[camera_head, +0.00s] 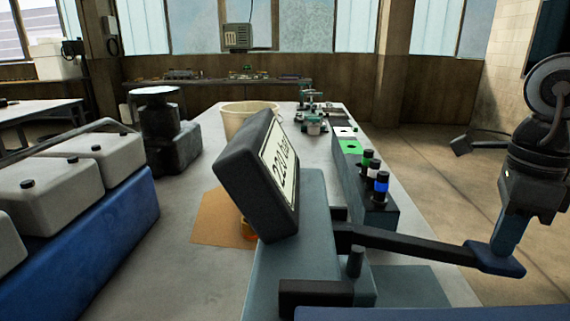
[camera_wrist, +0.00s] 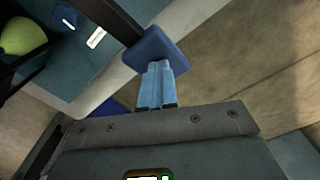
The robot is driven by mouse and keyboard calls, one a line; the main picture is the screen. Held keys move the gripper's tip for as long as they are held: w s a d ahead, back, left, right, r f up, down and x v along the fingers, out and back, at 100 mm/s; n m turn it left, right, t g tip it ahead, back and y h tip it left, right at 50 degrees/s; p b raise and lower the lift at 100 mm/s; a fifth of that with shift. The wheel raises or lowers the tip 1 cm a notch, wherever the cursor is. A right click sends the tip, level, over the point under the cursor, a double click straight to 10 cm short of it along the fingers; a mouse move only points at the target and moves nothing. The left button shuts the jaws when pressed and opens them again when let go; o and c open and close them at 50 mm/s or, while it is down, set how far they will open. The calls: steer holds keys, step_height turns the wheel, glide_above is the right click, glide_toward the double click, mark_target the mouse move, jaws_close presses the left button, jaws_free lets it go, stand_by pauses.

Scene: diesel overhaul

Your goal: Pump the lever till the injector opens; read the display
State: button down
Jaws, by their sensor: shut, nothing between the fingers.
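The tester's display (camera_head: 278,172) is a dark tilted box with a pale face. It shows what looks like "220 bar", seen at a steep angle. The lever (camera_head: 410,246) is a dark bar running right from the grey-blue tester body (camera_head: 300,262), ending in a dark blue paddle (camera_head: 496,260). My gripper (camera_head: 503,248) is at the paddle from above, its light blue fingers shut with nothing between them. In the wrist view the fingertips (camera_wrist: 156,64) meet the edge of the paddle (camera_wrist: 162,48); I cannot tell if they press on it. The injector is not clearly visible.
A rack (camera_head: 374,212) with green, white and blue-banded items stands behind the lever. A beige bucket (camera_head: 248,116) and a brown sheet (camera_head: 215,220) are on the bench (camera_head: 185,250). A blue crate (camera_head: 90,235) with white canisters is at left. Open floor lies right.

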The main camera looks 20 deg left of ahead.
steer(key=shift+a+f, duration=0.1)
steer(key=shift+f, duration=0.45)
step_height(320, 180, up, 8)
steer(key=p, duration=0.3)
steer(key=shift+d+p, duration=0.35)
steer(key=shift+d, duration=0.1)
steer(key=shift+w+r, duration=0.1)
step_height(320, 180, up, 4)
steer(key=shift+f+p, duration=0.1)
steer(key=shift+p, duration=0.85)
